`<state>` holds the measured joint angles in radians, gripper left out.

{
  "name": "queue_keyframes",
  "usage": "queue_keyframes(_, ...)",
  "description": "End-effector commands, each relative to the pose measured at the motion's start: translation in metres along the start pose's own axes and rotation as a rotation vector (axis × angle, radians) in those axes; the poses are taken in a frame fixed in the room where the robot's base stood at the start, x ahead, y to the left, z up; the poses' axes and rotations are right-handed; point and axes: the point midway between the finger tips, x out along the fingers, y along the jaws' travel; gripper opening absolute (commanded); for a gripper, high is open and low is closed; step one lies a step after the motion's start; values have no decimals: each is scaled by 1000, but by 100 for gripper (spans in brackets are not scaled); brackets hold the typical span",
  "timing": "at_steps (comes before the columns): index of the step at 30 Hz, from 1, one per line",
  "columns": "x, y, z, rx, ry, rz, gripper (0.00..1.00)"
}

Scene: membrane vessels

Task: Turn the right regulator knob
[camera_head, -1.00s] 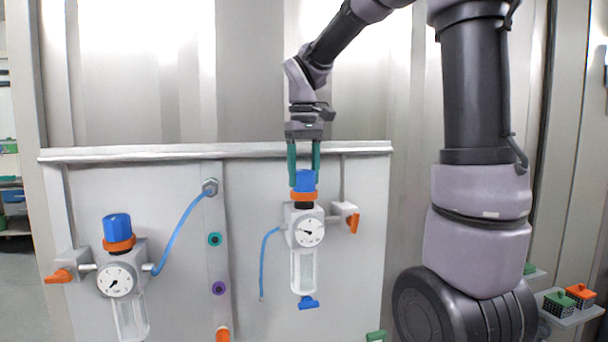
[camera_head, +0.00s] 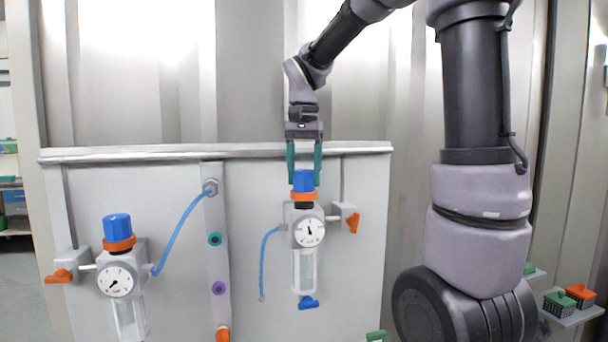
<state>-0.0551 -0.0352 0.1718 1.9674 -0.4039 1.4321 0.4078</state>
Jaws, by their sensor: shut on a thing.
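The right regulator has a blue knob (camera_head: 303,181) with an orange ring (camera_head: 303,196) below it. Its round white gauge (camera_head: 309,232) shows a needle pointing about straight up. My gripper (camera_head: 304,178) comes down from above, its two green fingers on either side of the blue knob, shut on it. The left regulator has a blue knob (camera_head: 117,227) with an orange ring and its own gauge (camera_head: 116,281), apart from my gripper.
The regulators are mounted on a pale panel (camera_head: 262,190) with a ledge on top. An orange valve handle (camera_head: 353,222) sits close right of the right regulator. A blue hose (camera_head: 180,232) runs from the left regulator to a fitting. Small green and orange baskets (camera_head: 580,296) stand far right.

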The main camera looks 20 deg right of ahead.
Motion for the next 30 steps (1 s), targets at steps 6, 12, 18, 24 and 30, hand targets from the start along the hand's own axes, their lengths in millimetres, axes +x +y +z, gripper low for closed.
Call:
queue_keyframes(6,0,0,-1,115,2,-1,8)
queue_keyframes(12,0,0,-1,173,2,-1,8)
queue_keyframes(18,0,0,-1,192,2,-1,8)
queue_keyframes(24,0,0,-1,193,2,-1,8)
queue_keyframes(30,0,0,-1,192,2,-1,91)
